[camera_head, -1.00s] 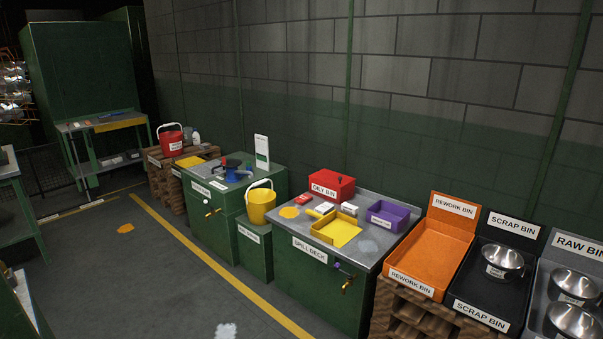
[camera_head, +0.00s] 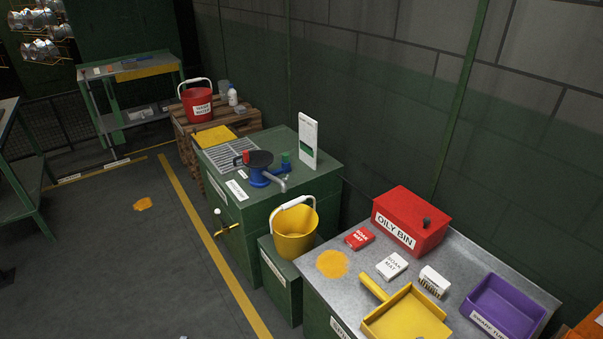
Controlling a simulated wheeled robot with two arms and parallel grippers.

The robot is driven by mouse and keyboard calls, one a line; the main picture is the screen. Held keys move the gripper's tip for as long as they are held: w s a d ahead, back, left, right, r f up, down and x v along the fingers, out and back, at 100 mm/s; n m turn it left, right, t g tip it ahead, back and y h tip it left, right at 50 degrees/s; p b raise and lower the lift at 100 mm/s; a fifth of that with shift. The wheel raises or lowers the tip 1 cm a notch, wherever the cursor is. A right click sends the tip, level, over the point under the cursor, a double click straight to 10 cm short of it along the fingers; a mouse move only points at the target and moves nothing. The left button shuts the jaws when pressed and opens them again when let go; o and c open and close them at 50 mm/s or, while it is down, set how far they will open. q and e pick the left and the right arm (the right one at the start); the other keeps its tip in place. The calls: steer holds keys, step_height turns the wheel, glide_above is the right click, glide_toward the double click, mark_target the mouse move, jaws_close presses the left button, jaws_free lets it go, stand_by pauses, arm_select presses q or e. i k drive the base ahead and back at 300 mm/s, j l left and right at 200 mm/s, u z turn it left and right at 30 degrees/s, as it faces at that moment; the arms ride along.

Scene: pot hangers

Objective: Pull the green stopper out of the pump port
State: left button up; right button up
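The green stopper (camera_head: 286,157) is a small green piece on top of the green cabinet (camera_head: 318,190), just behind the blue pump (camera_head: 258,176). The pump has a dark round top and a grey spout pointing right. The stopper looks upright; the port beneath it is too small to make out. Neither of my grippers is in view.
A yellow bucket (camera_head: 296,232) stands on a low green stand right of the cabinet. A white card (camera_head: 308,138) stands behind the stopper. The steel deck at right holds a red oily bin (camera_head: 411,219), yellow dustpan and purple tub (camera_head: 507,305).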

mark_target(266, 142)
steer(key=i+l+u, duration=0.15)
steer(key=i, duration=0.25)
steer(key=i+j, duration=0.45)
steer(key=i, duration=0.15)
steer(key=i+j, duration=0.45)
steer(key=i, duration=0.15)
